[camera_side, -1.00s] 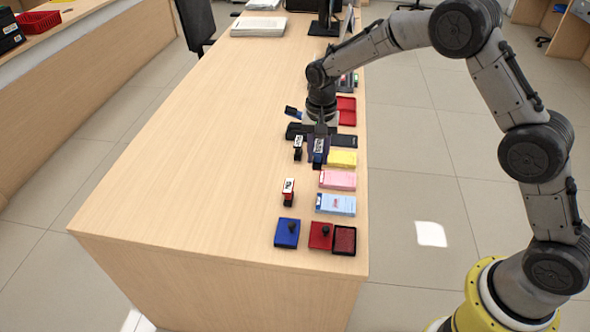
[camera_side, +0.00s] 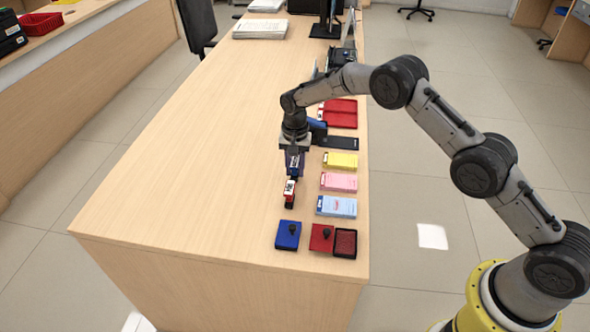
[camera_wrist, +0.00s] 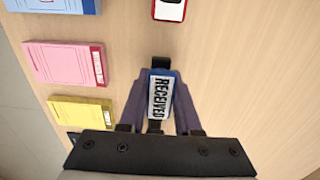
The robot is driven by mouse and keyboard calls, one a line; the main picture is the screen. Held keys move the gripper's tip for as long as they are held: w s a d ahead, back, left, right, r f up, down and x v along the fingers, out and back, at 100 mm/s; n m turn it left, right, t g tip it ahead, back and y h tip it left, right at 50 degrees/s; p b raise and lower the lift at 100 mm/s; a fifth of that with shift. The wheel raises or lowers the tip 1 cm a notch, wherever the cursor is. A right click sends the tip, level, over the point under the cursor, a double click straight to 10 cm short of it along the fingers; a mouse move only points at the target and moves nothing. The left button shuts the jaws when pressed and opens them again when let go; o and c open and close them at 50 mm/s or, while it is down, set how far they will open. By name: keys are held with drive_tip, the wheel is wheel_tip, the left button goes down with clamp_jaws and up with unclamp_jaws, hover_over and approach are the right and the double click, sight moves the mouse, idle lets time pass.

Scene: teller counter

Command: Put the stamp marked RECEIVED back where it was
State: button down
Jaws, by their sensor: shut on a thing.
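My gripper (camera_wrist: 160,105) is shut on the blue stamp marked RECEIVED (camera_wrist: 159,92), whose white label reads clearly in the wrist view. In the side view my gripper (camera_side: 293,168) hangs over the counter (camera_side: 210,150), to the left of the yellow and pink pads. Behind the red stamp, the held stamp (camera_side: 294,160) shows only as a small blue and white patch. The red stamp (camera_side: 289,192) stands on the counter just in front of my gripper; its edge also shows in the wrist view (camera_wrist: 169,10). I cannot tell how high the held stamp is above the counter.
Yellow (camera_side: 341,160), pink (camera_side: 339,182) and light blue (camera_side: 336,206) pads line the right edge. A blue ink pad (camera_side: 288,235) and an open red ink pad (camera_side: 322,237) lie at the near end. The counter's left side is clear.

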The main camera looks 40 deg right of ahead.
sight(295, 161)
drive_tip(key=shift+f, duration=0.3)
drive_tip(key=shift+f, duration=0.15)
drive_tip(key=c, duration=0.6)
unclamp_jaws()
wheel_tip(295, 161, up, 12)
drive_tip(key=shift+r, duration=0.15)
drive_tip(key=shift+r, duration=0.1)
